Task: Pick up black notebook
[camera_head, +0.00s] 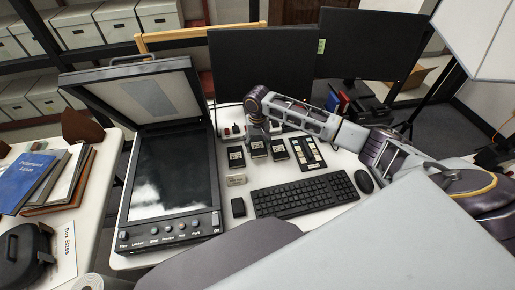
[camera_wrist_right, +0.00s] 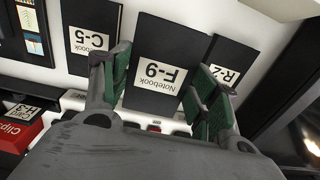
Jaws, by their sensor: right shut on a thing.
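The black notebook labelled F-9 (camera_wrist_right: 160,55) sits between the green-padded fingers of my right gripper (camera_wrist_right: 165,85) in the right wrist view. In the head view this middle notebook (camera_head: 258,150) lies on the white desk (camera_head: 225,208) among other black notebooks. My right gripper (camera_head: 262,130) reaches down to its far end and is shut on it. I cannot tell whether it is clear of the desk. My left gripper is not in view.
Notebooks C-5 (camera_wrist_right: 92,38) and R-2 (camera_wrist_right: 228,60) lie close on either side. A color card (camera_head: 307,153), keyboard (camera_head: 305,194), mouse (camera_head: 364,181) and open scanner (camera_head: 172,175) surround them. Monitors (camera_head: 262,65) stand behind.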

